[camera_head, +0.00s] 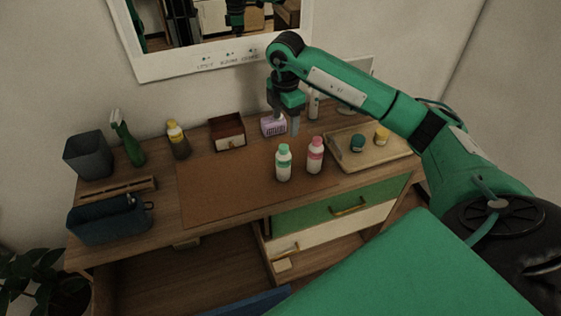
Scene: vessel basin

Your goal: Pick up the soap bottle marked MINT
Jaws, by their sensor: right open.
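Two white bottles stand upright side by side near the front of the desk: a bottle with a mint-green cap (283,164) and a bottle with a pink cap (315,156). Their labels are too small to read, so I cannot tell which says MINT. My right gripper (283,120) points down, open and empty, behind and above the green-capped bottle, close to a purple box (269,127). I cannot tell whether it touches the box. My left gripper is not in view.
A wooden tray (345,168) with two small jars lies at the right. A small drawer box (227,133), a yellow-capped bottle (177,139), a green spray bottle (129,146), a grey bin (88,156) and a blue basket (109,221) stand leftward. The brown mat (225,180) has free room.

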